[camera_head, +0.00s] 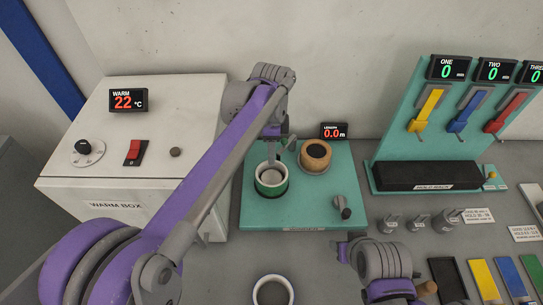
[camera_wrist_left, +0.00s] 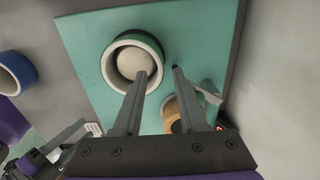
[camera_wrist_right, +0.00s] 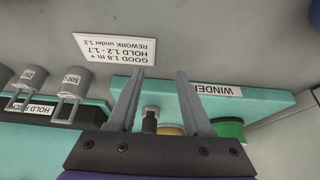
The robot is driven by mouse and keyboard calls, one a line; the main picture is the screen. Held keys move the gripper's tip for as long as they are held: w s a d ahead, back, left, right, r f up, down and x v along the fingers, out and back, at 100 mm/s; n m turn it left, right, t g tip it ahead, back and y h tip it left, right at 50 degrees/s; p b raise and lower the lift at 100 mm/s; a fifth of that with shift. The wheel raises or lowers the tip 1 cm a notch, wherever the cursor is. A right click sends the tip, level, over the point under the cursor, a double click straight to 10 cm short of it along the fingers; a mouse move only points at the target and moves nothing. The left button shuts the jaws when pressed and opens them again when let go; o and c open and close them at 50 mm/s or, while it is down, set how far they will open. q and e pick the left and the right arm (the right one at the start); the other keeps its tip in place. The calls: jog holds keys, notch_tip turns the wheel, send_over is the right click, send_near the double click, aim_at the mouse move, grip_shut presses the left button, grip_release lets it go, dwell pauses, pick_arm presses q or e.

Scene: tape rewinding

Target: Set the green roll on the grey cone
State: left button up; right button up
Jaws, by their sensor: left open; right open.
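The green roll (camera_head: 262,190) stands on the left part of the teal winder board, around the grey cone (camera_head: 271,175), whose top shows inside its pale ring. The left wrist view also shows the green roll (camera_wrist_left: 107,63) around the cone (camera_wrist_left: 133,63). My left gripper (camera_wrist_left: 160,71) is open; one fingertip overlaps the roll's rim in that view and the other is beside it. Nothing is held between its fingers. Whether that fingertip touches the roll, I cannot tell. My right gripper (camera_wrist_right: 158,74) is open and empty in front of the board; the green roll (camera_wrist_right: 230,131) shows beyond it.
A brown roll (camera_head: 315,155) stands right of the green one, on the teal board (camera_head: 335,182). A dark crank-like knob (camera_head: 342,206) is at its front right. The warm box (camera_head: 118,178) stands left, and a blue-sided roll (camera_head: 273,291) lies in front. Metal weights (camera_head: 417,223) stand right.

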pick_arm(q)
notch_tip(320, 180, up, 9)
jog(key=shift+p, duration=0.4)
pick_arm(e)
jog(key=shift+w+r, duration=0.15)
jog(key=shift+r, duration=0.4)
